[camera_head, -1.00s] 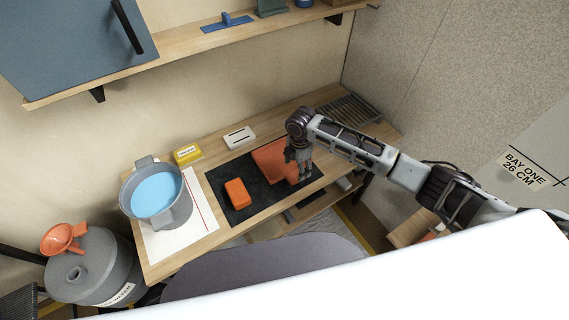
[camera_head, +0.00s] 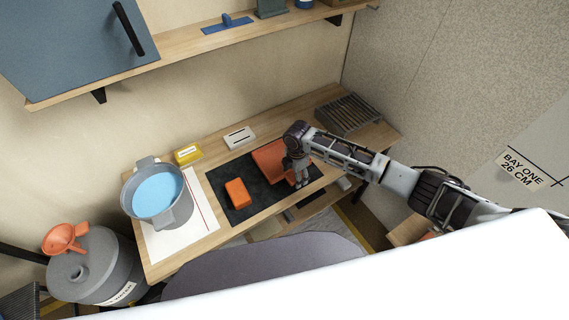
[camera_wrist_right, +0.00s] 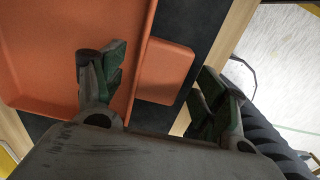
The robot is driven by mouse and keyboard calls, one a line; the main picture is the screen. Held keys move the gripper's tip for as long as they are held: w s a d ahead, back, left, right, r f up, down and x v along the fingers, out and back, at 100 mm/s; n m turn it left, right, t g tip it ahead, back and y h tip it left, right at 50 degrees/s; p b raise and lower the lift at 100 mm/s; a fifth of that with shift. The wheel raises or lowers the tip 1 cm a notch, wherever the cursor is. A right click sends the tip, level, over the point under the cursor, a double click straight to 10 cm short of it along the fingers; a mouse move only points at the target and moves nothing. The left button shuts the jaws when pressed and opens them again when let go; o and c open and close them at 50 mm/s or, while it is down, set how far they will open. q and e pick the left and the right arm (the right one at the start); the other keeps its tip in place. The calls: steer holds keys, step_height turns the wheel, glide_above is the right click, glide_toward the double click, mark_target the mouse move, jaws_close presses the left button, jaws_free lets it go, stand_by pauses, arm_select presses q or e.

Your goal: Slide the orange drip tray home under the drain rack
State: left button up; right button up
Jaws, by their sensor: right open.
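The orange drip tray (camera_head: 268,157) lies on a dark mat on the bench, partly hidden by my right gripper. The grey slatted drain rack (camera_head: 349,113) stands apart from it, farther right at the bench's back end. My right gripper (camera_head: 299,180) is open at the tray's front right. In the right wrist view, one finger of my right gripper (camera_wrist_right: 160,95) is over the tray's floor (camera_wrist_right: 55,60) and the other is outside its wall. A flat orange piece (camera_wrist_right: 165,70), seemingly the tray's tab, shows between them. My left gripper is not in view.
An orange block (camera_head: 237,193) sits on the mat (camera_head: 215,178) left of the tray. A grey bucket of blue liquid (camera_head: 157,193), a yellow box (camera_head: 188,154) and a white box (camera_head: 239,137) stand farther left and behind. Bare bench lies between tray and rack.

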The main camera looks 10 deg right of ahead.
steer(key=c, duration=1.4)
steer(key=shift+o, duration=0.2)
step_height(320, 180, up, 10)
steer(key=shift+b, duration=0.35)
steer(key=shift+r, duration=0.1)
